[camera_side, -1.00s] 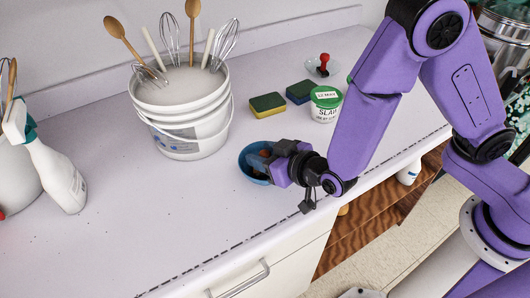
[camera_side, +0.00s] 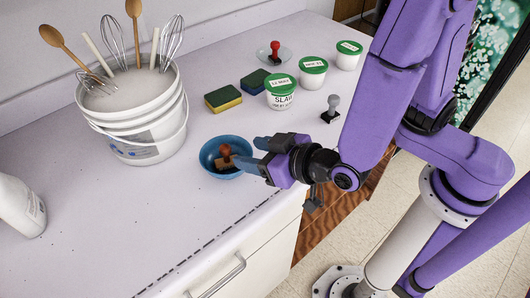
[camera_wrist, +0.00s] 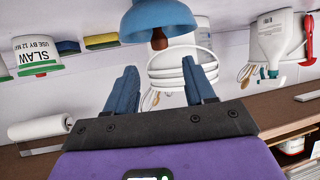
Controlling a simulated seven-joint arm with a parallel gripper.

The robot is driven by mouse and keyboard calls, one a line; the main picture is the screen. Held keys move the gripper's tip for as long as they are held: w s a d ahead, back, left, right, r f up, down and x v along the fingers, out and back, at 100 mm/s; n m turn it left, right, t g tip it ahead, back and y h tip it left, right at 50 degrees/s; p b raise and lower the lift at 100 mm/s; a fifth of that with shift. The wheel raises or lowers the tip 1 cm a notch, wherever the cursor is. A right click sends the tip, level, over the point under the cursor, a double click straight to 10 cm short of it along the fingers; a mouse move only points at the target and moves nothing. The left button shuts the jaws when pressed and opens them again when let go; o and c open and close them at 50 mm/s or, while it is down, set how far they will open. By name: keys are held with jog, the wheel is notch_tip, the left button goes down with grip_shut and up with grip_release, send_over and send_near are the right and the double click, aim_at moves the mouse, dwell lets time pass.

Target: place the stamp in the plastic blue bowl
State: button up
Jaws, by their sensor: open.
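A blue bowl (camera_side: 207,153) stands on the counter in the side view. A stamp with a reddish-brown knob and a brown base (camera_side: 225,158) is inside it, tilted against the bowl's right inner side. My gripper (camera_side: 251,153) is just right of the bowl, with its blue fingers pointing at it. The fingers are spread and empty. In the wrist view, the bowl (camera_wrist: 160,17) is at the top centre, with the stamp's brown knob (camera_wrist: 158,40) showing at its edge. My open fingers (camera_wrist: 162,70) lie below the knob and apart from it.
A white bucket (camera_side: 150,135) with whisks and spoons stands left of the bowl. Two sponges (camera_side: 222,98) and several lidded tubs (camera_side: 281,98) stand behind. A grey-handled stamp (camera_side: 331,108) and a red-handled one on a saucer (camera_side: 262,52) stand farther back. The counter in front is clear.

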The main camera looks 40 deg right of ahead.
jog(key=shift+v, duration=1.25)
jog(key=s+d+r+n+g+y, duration=0.1)
jog(key=s+n+g+y, duration=0.4)
jog(key=s+g, duration=0.55)
jog(key=s+d+r+n+g+h, duration=0.1)
jog(key=d+n+h, duration=0.1)
jog(key=d, duration=0.8)
jog(key=s+d+r+n+g+h, duration=0.1)
jog(key=d+h, duration=0.4)
jog(key=d, duration=0.5)
jog(key=shift+s+r+n, duration=0.35)
jog(key=shift+r+n, duration=0.5)
jog(key=shift+n, duration=0.25)
